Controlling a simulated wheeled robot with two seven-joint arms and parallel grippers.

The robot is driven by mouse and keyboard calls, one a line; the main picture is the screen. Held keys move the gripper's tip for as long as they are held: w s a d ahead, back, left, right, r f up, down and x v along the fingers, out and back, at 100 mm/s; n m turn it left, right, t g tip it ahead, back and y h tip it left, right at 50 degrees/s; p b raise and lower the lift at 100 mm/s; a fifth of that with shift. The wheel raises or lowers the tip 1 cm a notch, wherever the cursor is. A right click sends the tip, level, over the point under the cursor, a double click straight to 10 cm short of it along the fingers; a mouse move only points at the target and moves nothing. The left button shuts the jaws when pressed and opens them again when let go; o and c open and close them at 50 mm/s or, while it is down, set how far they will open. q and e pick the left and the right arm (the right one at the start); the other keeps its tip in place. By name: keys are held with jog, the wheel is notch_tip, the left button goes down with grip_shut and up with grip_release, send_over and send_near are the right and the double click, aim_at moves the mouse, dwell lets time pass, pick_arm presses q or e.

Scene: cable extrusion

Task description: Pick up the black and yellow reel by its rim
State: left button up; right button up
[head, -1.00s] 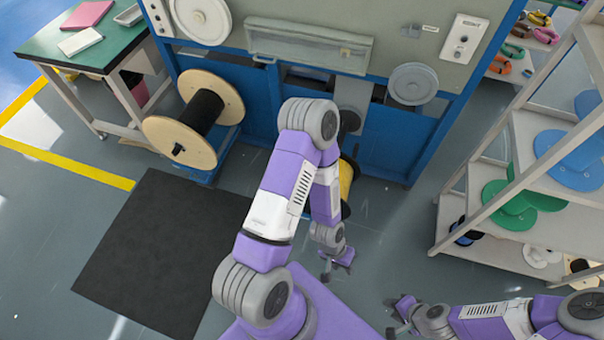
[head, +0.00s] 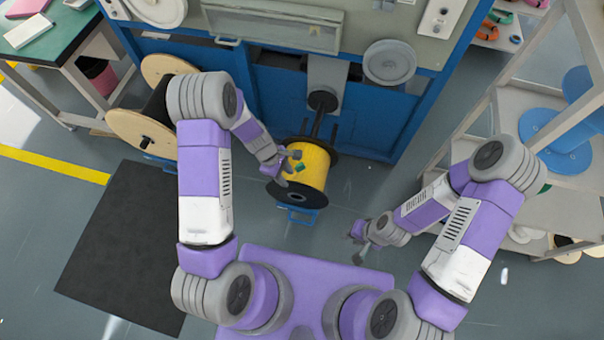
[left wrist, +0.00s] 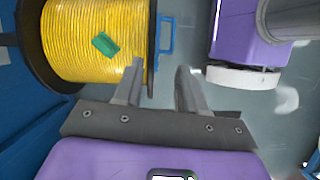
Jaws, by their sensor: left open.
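The black and yellow reel (head: 313,168) rests low in front of the blue machine, yellow cable wound between black flanges. My left gripper (head: 291,160) is open just above its near side. In the left wrist view the reel (left wrist: 75,45) fills the upper left. There the near flange's rim shows between the two open fingers (left wrist: 158,72): one finger overlaps the yellow winding, the other is over the floor. I cannot tell how far down the fingers reach. My right gripper (head: 359,243) hangs over the floor, right of the reel; its jaw opening is unclear.
A blue support (head: 298,215) shows under the reel. The blue machine (head: 375,125) stands behind it. A wooden-flanged reel with black cable (head: 135,128) is at left. A shelf rack (head: 520,105) with coloured reels stands at right. The floor between is clear.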

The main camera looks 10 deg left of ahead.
aim_at(296, 182)
pick_arm(q)
jog(key=shift+w+d+r+n, duration=0.15)
jog(key=shift+w+r+n, duration=0.35)
jog(key=shift+w, duration=0.25)
jog(key=shift+h, duration=0.3)
jog(key=b+x, duration=0.3)
jog(key=x, duration=0.3)
jog(key=shift+s+f, duration=0.2)
jog(key=shift+f, duration=0.15)
jog(key=shift+d+f+b, duration=0.15)
jog(key=shift+f+b, duration=0.15)
jog(key=shift+r, duration=0.1)
grip_shut()
jog(key=shift+w, duration=0.1)
